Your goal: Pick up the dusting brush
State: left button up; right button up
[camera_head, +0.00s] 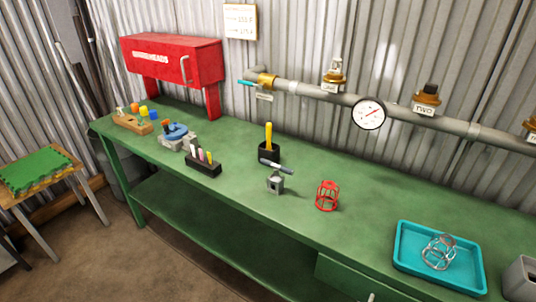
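No thing in view is clearly a brush at this size. A yellow handle (268,135) stands upright in a small black holder (269,153) near the middle of the green workbench (345,240). Its lower end is hidden inside the holder, so I cannot tell whether it belongs to the dusting brush. Neither of my grippers is in view.
A black rack (203,169) with several upright sticks, a grey metal fixture (275,183), a red wire cage (327,195) and a teal tray (403,259) holding a metal cage (439,251) stand on the bench. A pipe with a gauge (368,114) runs along the wall behind.

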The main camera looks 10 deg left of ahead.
aim_at(269, 126)
jog(key=u, duration=1.75)
jog(key=i, duration=1.45)
jog(key=z, duration=2.9)
